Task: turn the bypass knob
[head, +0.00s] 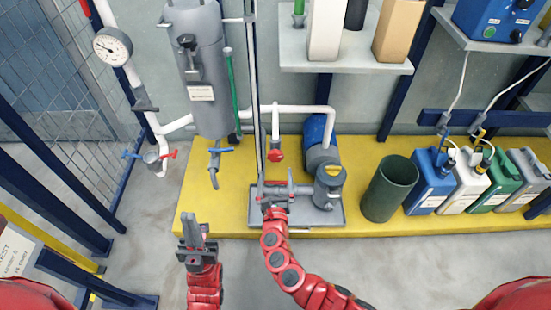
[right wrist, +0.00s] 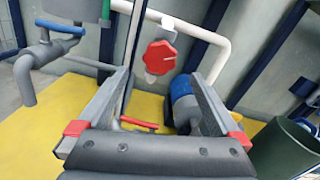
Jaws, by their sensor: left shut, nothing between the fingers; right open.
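A red lobed knob (head: 275,156), which looks like the bypass knob, sits on a short branch below a white pipe in the head view. In the right wrist view the red knob (right wrist: 161,54) is ahead, in line with the gap between the fingers. My right gripper (head: 276,180) is open and empty below and in front of the knob, apart from it. Its two fingers (right wrist: 160,76) stand wide on either side in the wrist view. My left gripper (head: 194,228) is shut and empty, low and further left, away from the knob.
A thin dark upright post (head: 256,90) stands just left of the knob. A blue pump motor (head: 320,131) is close on the right. A grey tank (head: 205,110) with a blue-handled tap (head: 217,151) stands left. A red lever (right wrist: 139,122) lies low between the fingers.

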